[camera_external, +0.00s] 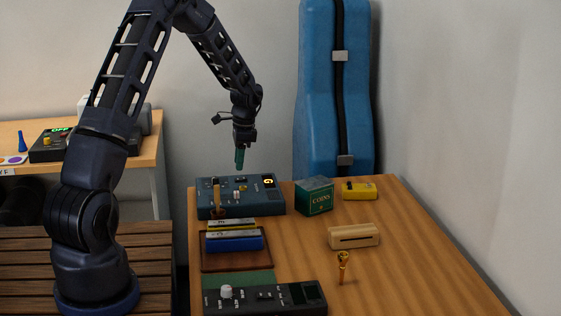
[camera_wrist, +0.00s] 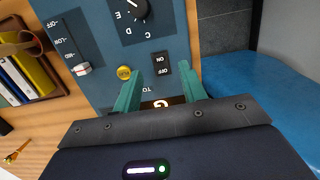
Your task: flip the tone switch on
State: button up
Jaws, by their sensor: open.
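The tone switch (camera_wrist: 160,69) is a small black rocker marked ON and OFF on a blue-grey instrument box (camera_external: 205,205). Which side of the rocker is pressed I cannot tell. The wrist view shows it just beyond my gripper (camera_wrist: 161,84), between the two teal fingertips. The fingers are apart and hold nothing. In the external view my gripper (camera_external: 239,157) points down above the box, with a gap below it. A display (camera_external: 268,181) on the box shows a lit G. The label near it is partly hidden by my gripper.
The box also carries a black knob (camera_wrist: 132,8), a yellow button (camera_wrist: 124,73) and a white slider (camera_wrist: 82,69). A green coins box (camera_external: 314,197) stands to its right, with the blue instrument case (camera_external: 318,110) behind. A wooden tray (camera_external: 236,263) with books lies in front.

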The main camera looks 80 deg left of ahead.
aim_at(245, 177)
notch_tip(245, 177, up, 6)
jog(key=shift+w+r, duration=0.15)
jog(key=shift+w, duration=0.3)
jog(key=shift+d, duration=0.1)
jog(key=w+d+r+t+y, duration=0.1)
jog(key=w+d+r, duration=0.2)
jog(key=d+r, duration=0.7)
jog(key=w+d+r+t, duration=0.1)
jog(key=w+d+r, duration=0.2)
jog(key=d+r, duration=0.75)
jog(key=s+d+r+t, duration=0.1)
jog(key=s+d+r, duration=0.1)
jog(key=d, duration=0.8)
jog(key=s+d+r, duration=0.1)
jog(key=s+d, duration=0.2)
jog(key=d, duration=0.7)
jog(key=s+d+t+h, duration=0.1)
jog(key=s+d+t, duration=0.2)
jog(key=s+d, duration=1.3)
jog(key=shift+d+r, duration=0.2)
jog(key=shift+d, duration=0.75)
